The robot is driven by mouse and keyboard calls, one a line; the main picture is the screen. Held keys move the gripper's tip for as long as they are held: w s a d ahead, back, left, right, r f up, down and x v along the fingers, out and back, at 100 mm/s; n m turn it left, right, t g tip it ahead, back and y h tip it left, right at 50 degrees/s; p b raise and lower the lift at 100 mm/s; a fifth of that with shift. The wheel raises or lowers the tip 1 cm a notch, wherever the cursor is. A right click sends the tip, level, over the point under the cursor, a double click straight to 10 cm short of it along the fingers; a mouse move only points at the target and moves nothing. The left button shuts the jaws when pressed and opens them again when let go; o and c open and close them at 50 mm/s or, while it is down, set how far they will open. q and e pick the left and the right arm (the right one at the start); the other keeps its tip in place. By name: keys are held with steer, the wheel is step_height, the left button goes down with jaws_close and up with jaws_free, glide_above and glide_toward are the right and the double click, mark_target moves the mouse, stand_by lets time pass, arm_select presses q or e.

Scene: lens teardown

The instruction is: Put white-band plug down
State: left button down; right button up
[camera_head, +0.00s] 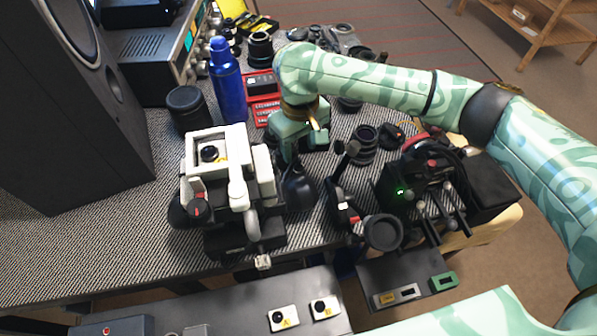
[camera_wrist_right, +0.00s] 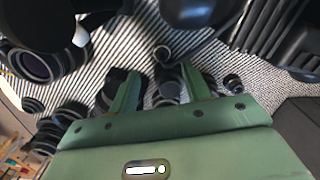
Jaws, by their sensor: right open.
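My right gripper (camera_head: 300,150) hangs low over the patterned bench mat in the head view, beside the white-topped machine. Its fingertips are hard to make out there. In the right wrist view the two green fingers of the gripper (camera_wrist_right: 163,82) stand wide apart. A dark round part (camera_wrist_right: 167,84) shows in the gap between them, and I cannot tell whether it touches either finger. A pale band (camera_wrist_right: 81,34) shows on a dark piece at the upper left of the wrist view. I cannot tell whether either is the white-band plug. My left gripper is out of view.
The white-topped machine (camera_head: 262,160) stands left of the gripper, and a black device with a green light (camera_head: 425,180) stands right. A blue bottle (camera_head: 227,82), black cylinder (camera_head: 188,108) and lens (camera_head: 363,145) stand nearby. Bare mat (camera_head: 100,235) lies at left.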

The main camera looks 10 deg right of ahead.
mark_target(298, 165)
steer(key=f+b, duration=0.2)
steer(key=f, duration=0.1)
steer(key=f+b, duration=0.3)
steer(key=f, duration=0.1)
steer(key=shift+w+a+f, duration=0.1)
steer(key=shift+a+f, duration=0.05)
steer(key=shift+a, duration=0.05)
steer(key=shift+r, duration=0.3)
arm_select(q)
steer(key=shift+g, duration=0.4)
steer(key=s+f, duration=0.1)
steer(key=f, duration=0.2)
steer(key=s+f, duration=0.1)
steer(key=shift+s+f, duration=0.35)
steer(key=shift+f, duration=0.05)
arm_select(e)
jaws_close()
